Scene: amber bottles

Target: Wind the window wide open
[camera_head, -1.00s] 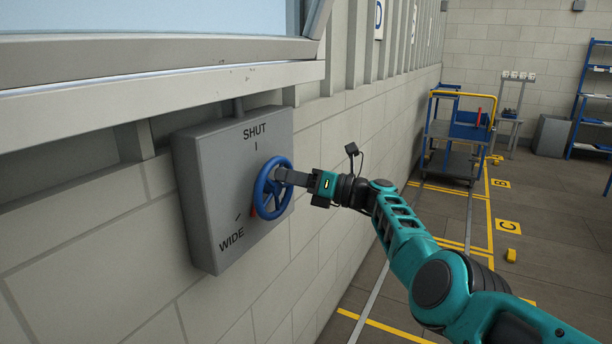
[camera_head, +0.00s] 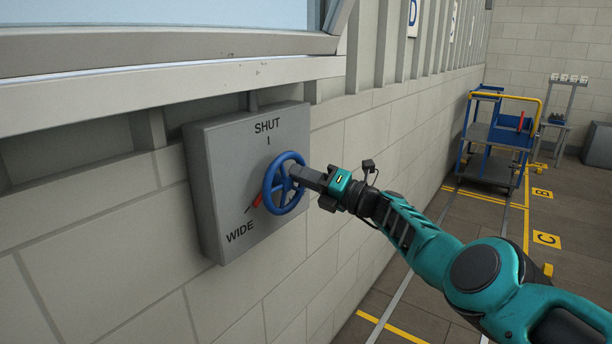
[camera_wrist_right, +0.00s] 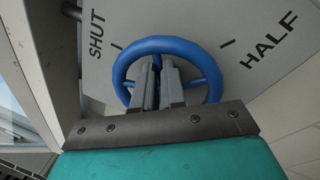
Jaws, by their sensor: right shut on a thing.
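The blue handwheel (camera_head: 271,184) sits on a grey wall box (camera_head: 222,170) marked SHUT at the top and WIDE at lower left. Its red pointer (camera_head: 258,200) points down-left, about in line with the WIDE tick. My right gripper (camera_head: 298,175) is shut on the handwheel, its fingers reaching inside the rim. The wrist view shows the fingers (camera_wrist_right: 160,88) near the hub, with the blue rim (camera_wrist_right: 120,68) around them. The window (camera_head: 160,14) shows only its lower part above the box; how far it stands open is unclear. My left gripper is out of view.
The window sill (camera_head: 180,90) juts out above the box. A blue trolley with yellow rails (camera_head: 492,140) stands on the floor at the right. The floor between the wall and the trolley looks clear.

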